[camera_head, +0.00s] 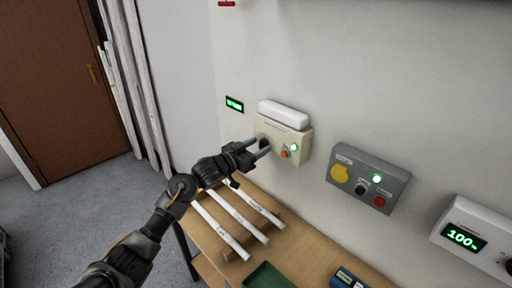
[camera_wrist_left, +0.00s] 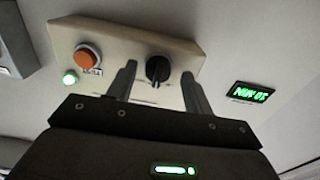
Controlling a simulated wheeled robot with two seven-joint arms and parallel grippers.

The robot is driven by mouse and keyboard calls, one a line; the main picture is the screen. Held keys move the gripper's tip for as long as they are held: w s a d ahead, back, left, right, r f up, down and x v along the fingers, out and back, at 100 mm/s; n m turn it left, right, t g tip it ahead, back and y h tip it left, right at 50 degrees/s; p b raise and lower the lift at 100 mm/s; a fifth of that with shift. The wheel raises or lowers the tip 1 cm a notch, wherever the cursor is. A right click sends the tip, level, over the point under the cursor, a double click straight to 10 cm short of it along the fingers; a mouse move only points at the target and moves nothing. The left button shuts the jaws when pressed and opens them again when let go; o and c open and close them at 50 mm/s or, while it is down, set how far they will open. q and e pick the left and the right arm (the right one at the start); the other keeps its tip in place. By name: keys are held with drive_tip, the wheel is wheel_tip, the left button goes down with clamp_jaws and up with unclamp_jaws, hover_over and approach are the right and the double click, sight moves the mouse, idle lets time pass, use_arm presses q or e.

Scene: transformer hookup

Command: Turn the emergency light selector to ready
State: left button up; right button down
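The emergency light unit (camera_head: 299,147) is a beige box on the wall with a white lamp (camera_head: 284,115) on top. Its black selector knob (camera_wrist_left: 158,69) shows in the left wrist view, beside an orange button (camera_wrist_left: 88,55) and a lit green lamp (camera_wrist_left: 70,77). My left gripper (camera_head: 264,147) is in front of the unit's left part. In the left wrist view, the left gripper's fingers (camera_wrist_left: 158,90) are apart, one on each side of the knob, with gaps visible. The knob's marks are too small to read. My right gripper is in neither view.
A green display (camera_head: 235,104) is on the wall left of the unit. A grey panel (camera_head: 369,178) with a yellow knob and a white box (camera_head: 474,240) reading 100% are to the right. A wooden table (camera_head: 312,262) below holds white labelled bars (camera_head: 240,225) and a green tray (camera_head: 268,277).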

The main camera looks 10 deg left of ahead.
use_arm(q)
drive_tip(key=b+v, duration=0.2)
drive_tip(key=v, duration=0.8)
drive_tip(key=shift+s+a+b, duration=0.2)
drive_tip(key=shift+s+b, duration=0.15)
